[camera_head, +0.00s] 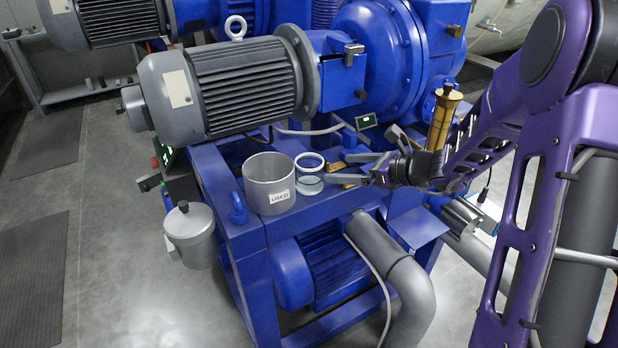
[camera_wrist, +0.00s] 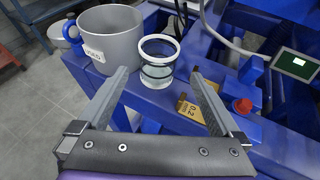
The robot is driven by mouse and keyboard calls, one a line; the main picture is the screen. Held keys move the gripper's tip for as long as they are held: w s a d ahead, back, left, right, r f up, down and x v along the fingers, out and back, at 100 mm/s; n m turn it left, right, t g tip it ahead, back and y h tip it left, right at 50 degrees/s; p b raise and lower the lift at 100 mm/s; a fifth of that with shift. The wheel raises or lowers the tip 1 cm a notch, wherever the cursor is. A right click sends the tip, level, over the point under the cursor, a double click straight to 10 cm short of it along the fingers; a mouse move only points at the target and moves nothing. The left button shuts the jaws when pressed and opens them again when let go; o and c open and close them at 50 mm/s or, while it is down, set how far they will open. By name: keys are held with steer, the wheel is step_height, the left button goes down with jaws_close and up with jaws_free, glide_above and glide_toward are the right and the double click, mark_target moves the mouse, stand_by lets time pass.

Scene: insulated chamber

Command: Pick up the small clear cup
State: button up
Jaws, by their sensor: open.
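The small clear cup (camera_head: 309,184) stands upright on the blue machine frame, just right of a grey pot. In the wrist view the clear cup (camera_wrist: 158,62) has a whitish rim and a dark ring around it, and stands ahead of the fingertips. My gripper (camera_head: 338,168) reaches in from the right with its fingers toward the cup. In the wrist view my gripper (camera_wrist: 160,76) is open and empty, its two fingers spread on either side of the line to the cup. I cannot tell whether a fingertip touches the cup.
A grey motor (camera_head: 225,88) rises behind.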

mark_target(321, 167)
steer(key=x, duration=0.8)
steer(key=shift+a+f, duration=0.2)
steer(key=shift+a, duration=0.15)
steer(key=c, duration=1.2)
steer(key=shift+o, duration=0.2)
steer(key=shift+r, duration=0.15)
step_height(321, 167, up, 18)
steer(key=p, duration=0.2)
steer(key=shift+p, duration=0.35)
